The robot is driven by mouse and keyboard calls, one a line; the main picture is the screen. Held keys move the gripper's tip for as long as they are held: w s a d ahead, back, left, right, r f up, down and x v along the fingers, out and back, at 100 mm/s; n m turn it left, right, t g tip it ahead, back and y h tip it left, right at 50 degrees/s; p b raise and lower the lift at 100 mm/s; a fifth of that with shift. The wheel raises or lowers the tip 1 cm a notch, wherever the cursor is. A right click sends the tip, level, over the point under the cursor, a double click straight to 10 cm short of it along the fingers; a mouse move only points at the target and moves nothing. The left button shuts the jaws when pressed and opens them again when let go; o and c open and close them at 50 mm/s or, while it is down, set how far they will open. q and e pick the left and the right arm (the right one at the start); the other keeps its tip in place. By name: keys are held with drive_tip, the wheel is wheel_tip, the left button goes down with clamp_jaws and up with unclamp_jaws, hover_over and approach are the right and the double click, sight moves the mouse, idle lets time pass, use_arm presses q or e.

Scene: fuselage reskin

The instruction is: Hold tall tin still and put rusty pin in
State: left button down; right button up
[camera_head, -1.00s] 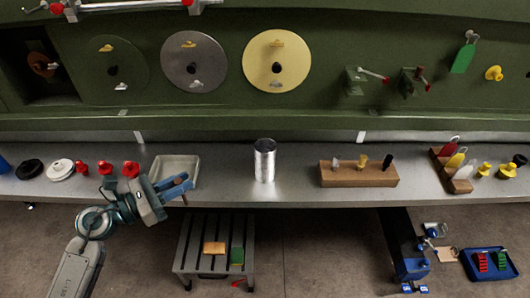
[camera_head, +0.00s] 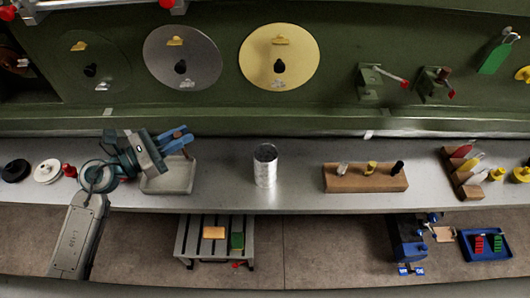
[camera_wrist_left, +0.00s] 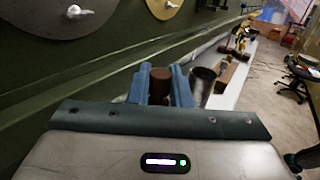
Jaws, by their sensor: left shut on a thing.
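The tall tin (camera_head: 265,168) is a silver cylinder standing upright on the metal shelf, its top dark inside. It also shows in the left wrist view (camera_wrist_left: 203,82), just right of the fingers. My left gripper (camera_head: 182,139) is above the back of the grey tray, left of the tin and apart from it. In the left wrist view its blue fingers (camera_wrist_left: 161,88) are shut on a brown, rusty cylindrical pin (camera_wrist_left: 160,82). The pin is hard to make out in the head view. My right gripper is in neither view.
The shallow grey tray (camera_head: 168,182) stands below my left gripper. Right of the tin is a wooden block (camera_head: 350,181) with several pegs. The shelf (camera_head: 225,180) is clear between tray and tin. The green fuselage wall (camera_head: 215,105) rises behind.

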use_arm(q)
drive_tip(key=shift+w, duration=0.35)
drive_tip(key=shift+s+r, duration=0.2)
drive_tip(key=shift+s, duration=0.45)
drive_tip(key=shift+s+r, duration=0.1)
drive_tip(key=shift+s, duration=0.05)
drive_tip(key=shift+w+d, duration=0.2)
drive_tip(key=shift+w, duration=0.1)
drive_tip(key=d+r+m+g+h, duration=0.1)
drive_tip(key=d+m+g, duration=0.1)
drive_tip(key=d, duration=0.4)
drive_tip(key=w+d+r+m+g+h, duration=0.1)
drive_tip(key=d+r+m+g, duration=0.1)
drive_tip(key=d+g, duration=0.2)
drive_tip(key=d+r+m+g+h, duration=0.1)
drive_tip(key=d+r+m+g, duration=0.1)
drive_tip(key=d, duration=0.8)
drive_tip(key=shift+w+r+m+g, duration=0.2)
drive_tip(key=shift+m+g, duration=0.3)
drive_tip(key=shift+g, duration=0.6)
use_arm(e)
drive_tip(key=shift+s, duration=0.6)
use_arm(q)
drive_tip(key=shift+f, duration=0.15)
drive_tip(key=shift+f, duration=1.75)
